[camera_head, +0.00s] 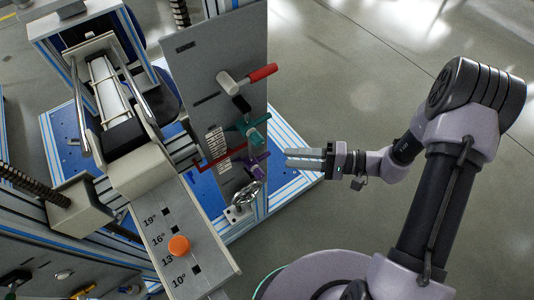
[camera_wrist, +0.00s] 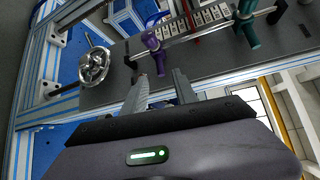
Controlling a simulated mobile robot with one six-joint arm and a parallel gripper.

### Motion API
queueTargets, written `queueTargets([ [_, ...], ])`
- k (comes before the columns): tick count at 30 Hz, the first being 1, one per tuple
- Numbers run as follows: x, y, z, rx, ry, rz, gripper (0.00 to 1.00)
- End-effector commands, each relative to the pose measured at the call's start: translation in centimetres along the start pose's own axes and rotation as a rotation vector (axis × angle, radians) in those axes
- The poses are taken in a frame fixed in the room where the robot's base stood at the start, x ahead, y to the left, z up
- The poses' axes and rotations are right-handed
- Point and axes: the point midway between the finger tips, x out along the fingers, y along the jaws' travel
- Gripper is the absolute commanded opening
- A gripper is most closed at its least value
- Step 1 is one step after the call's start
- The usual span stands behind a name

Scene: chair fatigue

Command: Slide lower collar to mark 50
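Two collars with handles sit on a rod along the grey upright panel: a purple one (camera_head: 254,163) and a teal one (camera_head: 250,130) above it in the head view. The purple one is the lower. In the wrist view the purple collar (camera_wrist: 152,40) is just beyond my fingertips, and the teal collar (camera_wrist: 244,28) is to the right. My gripper (camera_head: 288,158) is open and empty, to the right of the purple collar. In the wrist view its fingers (camera_wrist: 160,76) stand apart.
A metal handwheel (camera_head: 247,195) is below the purple collar. A red-handled lever (camera_head: 260,74) sticks out above the teal collar. A thin red bar (camera_head: 219,158) crosses the panel near the scale. An orange knob (camera_head: 179,246) sits on the angle plate. The floor at right is clear.

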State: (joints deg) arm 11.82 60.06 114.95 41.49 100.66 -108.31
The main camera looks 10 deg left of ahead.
Motion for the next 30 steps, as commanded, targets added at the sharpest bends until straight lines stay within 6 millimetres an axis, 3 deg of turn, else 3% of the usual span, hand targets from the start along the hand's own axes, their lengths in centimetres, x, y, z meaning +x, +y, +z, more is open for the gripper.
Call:
queueTargets([
  [3, 3.2, 0.0, 0.1, 0.002, -0.005, 0.0, 0.34],
  [9, 6.5, 0.0, 0.1, 0.0, -0.003, 0.001, 0.34],
  [20, 7.3, 0.0, 0.0, 0.0, -0.001, 0.001, 0.34],
  [25, 7.3, 0.0, 0.0, 0.0, -0.001, 0.001, 0.03],
  [30, 7.3, 0.0, 0.0, 0.0, -0.001, 0.001, 0.0],
])
